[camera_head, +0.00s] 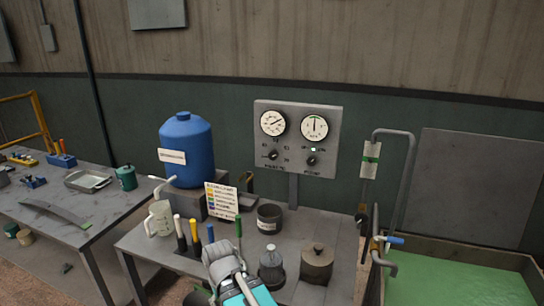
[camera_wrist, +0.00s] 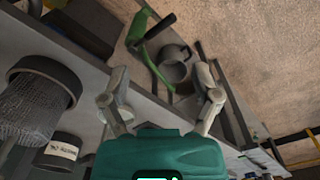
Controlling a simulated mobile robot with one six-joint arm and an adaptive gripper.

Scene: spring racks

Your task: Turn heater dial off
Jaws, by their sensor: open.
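A grey control panel (camera_head: 298,145) stands upright on a post behind the work table, with two round white gauges. Below the gauges are two small dark dials, a left dial (camera_head: 272,155) and a right dial (camera_head: 311,161). Their labels are too small to read, so I cannot tell which is the heater dial or how each is set. My gripper (camera_head: 222,262) is low over the table's front part, below and left of the panel and well apart from the dials. The wrist view shows its two fingers (camera_wrist: 163,75) spread, with nothing held between them. The panel is not in the wrist view.
A blue drum (camera_head: 187,150), a colour-coded card (camera_head: 221,200), upright handled tools, a dark cup (camera_head: 269,218) and lidded pots crowd the table. A bent pipe (camera_head: 405,185) and a green-filled basin (camera_head: 445,278) stand at right. A side table (camera_head: 90,225) is at left.

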